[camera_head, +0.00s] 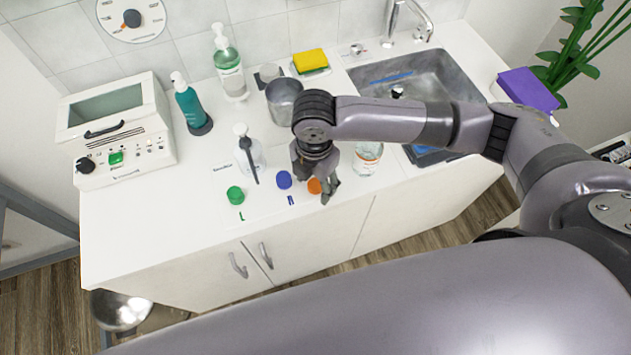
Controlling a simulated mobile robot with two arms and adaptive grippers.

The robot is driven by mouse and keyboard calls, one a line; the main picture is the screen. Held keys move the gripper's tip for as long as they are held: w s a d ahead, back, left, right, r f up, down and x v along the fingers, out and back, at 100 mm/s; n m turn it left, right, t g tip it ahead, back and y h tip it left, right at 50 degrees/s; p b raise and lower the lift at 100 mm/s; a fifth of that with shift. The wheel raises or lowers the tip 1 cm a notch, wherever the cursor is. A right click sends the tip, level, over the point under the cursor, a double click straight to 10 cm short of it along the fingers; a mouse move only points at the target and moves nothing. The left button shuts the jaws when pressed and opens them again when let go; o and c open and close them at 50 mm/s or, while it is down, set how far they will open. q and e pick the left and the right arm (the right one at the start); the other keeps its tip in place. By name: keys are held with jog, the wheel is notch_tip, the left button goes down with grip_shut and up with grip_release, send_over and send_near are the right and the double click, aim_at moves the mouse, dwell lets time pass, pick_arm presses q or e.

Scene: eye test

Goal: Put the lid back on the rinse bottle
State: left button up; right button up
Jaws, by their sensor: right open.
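Three round caps lie near the counter's front edge: a green lid (235,195), a blue lid (284,179) and an orange lid (314,186). My right gripper (316,178) points down, open, its fingers over and beside the orange lid and partly hiding it. I cannot tell whether it touches it. A clear bottle (368,160) stands right of the gripper, its top hidden behind my arm. A pale bottle (242,154) with a dark stick-like part in front stands behind the green and blue lids. I cannot read which one is the rinse bottle. My left gripper is not in view.
A metal cup (284,100) stands behind my right wrist. Pump bottles (229,68), a teal bottle (189,105), a yellow sponge (309,61) and a white machine (115,135) line the back and left. The sink (440,75) is right. The left front counter is clear.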

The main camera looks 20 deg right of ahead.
aim_at(314, 185)
jog(key=shift+c, duration=0.6)
jog(key=c, duration=0.7)
jog(key=shift+o, duration=0.2)
jog(key=shift+r, duration=0.1)
notch_tip(314, 185, up, 20)
jog(key=b, duration=0.1)
